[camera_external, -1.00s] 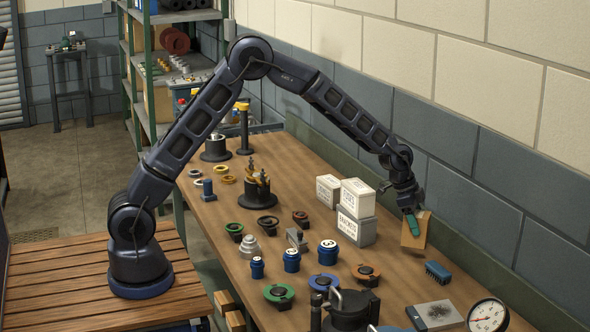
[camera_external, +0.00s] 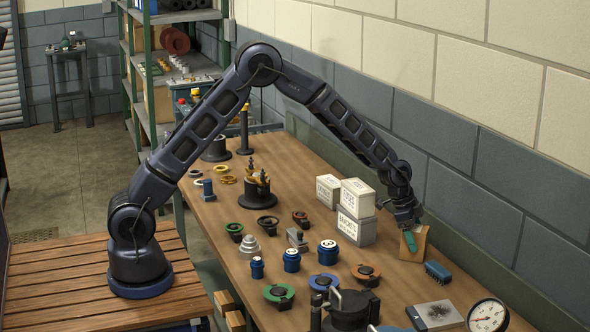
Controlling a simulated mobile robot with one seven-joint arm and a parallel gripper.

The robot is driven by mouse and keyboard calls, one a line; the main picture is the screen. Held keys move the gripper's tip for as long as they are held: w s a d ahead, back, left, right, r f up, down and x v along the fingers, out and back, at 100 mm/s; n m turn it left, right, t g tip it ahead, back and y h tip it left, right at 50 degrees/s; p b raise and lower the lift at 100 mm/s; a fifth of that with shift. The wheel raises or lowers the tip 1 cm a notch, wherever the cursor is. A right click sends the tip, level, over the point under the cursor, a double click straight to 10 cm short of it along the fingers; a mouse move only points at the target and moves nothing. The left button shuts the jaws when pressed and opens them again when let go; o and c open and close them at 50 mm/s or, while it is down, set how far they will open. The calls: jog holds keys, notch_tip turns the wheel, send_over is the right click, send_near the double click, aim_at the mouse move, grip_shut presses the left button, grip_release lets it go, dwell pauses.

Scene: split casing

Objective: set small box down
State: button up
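A small brown box (camera_external: 414,246) is at my gripper (camera_external: 411,236), at the right end of my arm near the wall side of the bench. A green finger of my gripper lies against the box's front face, so the gripper appears shut on it. The other finger is hidden. The box is low over the wooden bench (camera_external: 395,290); whether its bottom touches the top cannot be told.
White and grey boxes (camera_external: 357,213) stand stacked left of my gripper. A blue brush (camera_external: 438,271) lies close to the right of the brown box. A plate (camera_external: 436,313) and a dial gauge (camera_external: 487,317) are nearer the front. Bare bench lies in front of the box.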

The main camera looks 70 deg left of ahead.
jog(key=v, duration=0.7)
jog(key=shift+r, duration=0.25)
jog(key=s+a+r+n+y, duration=0.15)
jog(key=s+a+r, duration=0.35)
jog(key=s+r, duration=0.6)
jog(key=s+a+r+n, duration=0.2)
jog(key=s+a+r, duration=0.3)
jog(key=s+r, duration=0.6)
jog(key=s+a+n+y, duration=0.1)
jog(key=s+a, duration=0.3)
jog(key=s, duration=1.1)
jog(key=s+a+n+t, duration=0.1)
jog(key=s+a+n, duration=0.3)
jog(key=s, duration=1.2)
jog(key=shift+a+y, duration=0.35)
jog(key=shift+a, duration=0.05)
